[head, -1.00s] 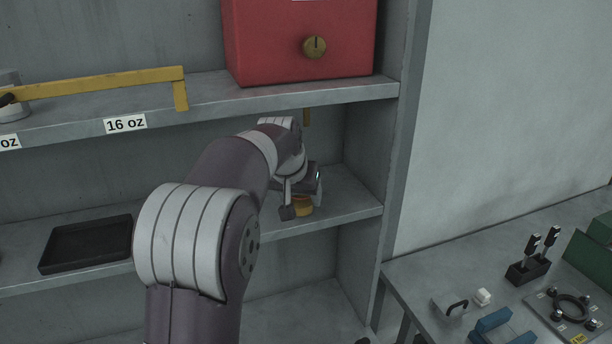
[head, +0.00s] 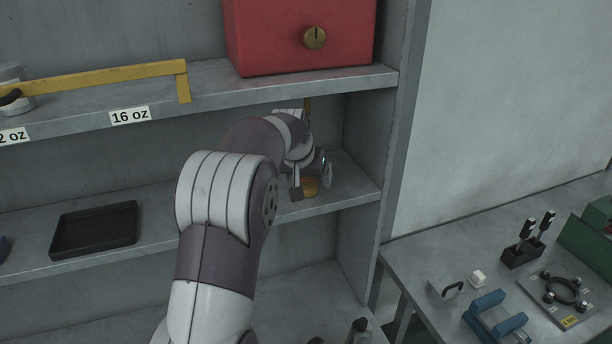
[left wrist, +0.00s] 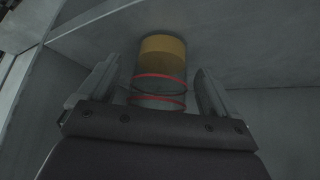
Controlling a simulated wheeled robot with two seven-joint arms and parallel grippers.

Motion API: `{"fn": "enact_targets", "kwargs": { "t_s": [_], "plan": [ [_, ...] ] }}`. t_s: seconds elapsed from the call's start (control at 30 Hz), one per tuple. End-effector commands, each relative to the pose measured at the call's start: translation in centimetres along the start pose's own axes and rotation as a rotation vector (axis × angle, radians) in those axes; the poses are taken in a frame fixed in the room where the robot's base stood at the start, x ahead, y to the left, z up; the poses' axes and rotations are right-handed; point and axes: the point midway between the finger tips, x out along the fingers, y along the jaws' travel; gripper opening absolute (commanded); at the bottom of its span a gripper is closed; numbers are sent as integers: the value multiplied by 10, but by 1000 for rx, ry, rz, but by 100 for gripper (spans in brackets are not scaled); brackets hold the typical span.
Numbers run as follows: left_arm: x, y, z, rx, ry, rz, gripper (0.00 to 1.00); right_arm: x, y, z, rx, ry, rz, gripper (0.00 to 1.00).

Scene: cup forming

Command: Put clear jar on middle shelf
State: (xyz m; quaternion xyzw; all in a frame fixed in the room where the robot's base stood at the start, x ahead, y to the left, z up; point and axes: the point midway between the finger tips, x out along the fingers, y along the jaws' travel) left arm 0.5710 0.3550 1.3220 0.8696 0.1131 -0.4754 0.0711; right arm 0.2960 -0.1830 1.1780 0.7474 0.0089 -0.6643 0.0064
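The clear jar (left wrist: 158,88) has an amber end and red rings. In the left wrist view it is between my left gripper's (left wrist: 156,92) two fingers, with a visible gap on each side. My right gripper is not in view.
A black tray (head: 95,229) lies on the middle shelf to the left. The upper shelf (head: 215,92) holds a red box (head: 290,45) and a yellow bar (head: 100,80). The shelf's right side wall (head: 362,140) is close to my gripper. A workbench (head: 430,250) with tools stands at right.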

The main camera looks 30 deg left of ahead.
Motion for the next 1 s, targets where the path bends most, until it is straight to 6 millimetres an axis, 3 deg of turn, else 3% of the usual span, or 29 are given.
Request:
{"fn": "enact_targets", "kwargs": {
  "t_s": [0.2,0.27,0.53,0.77,0.87,0.97,1.0],
  "plan": [
    [-5,0,-3,0,0,0,92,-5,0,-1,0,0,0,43],
    [-9,0,-2,0,2,0,92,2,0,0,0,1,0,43],
    [-64,0,-2,1,4,-1,92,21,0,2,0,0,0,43],
    [-76,3,2,4,-9,2,92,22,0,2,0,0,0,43],
    [-58,24,37,31,-69,21,92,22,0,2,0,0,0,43],
    [-31,59,112,91,-176,49,92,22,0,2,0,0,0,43],
    [-24,71,149,120,-222,59,92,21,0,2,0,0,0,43]
  ]
}}
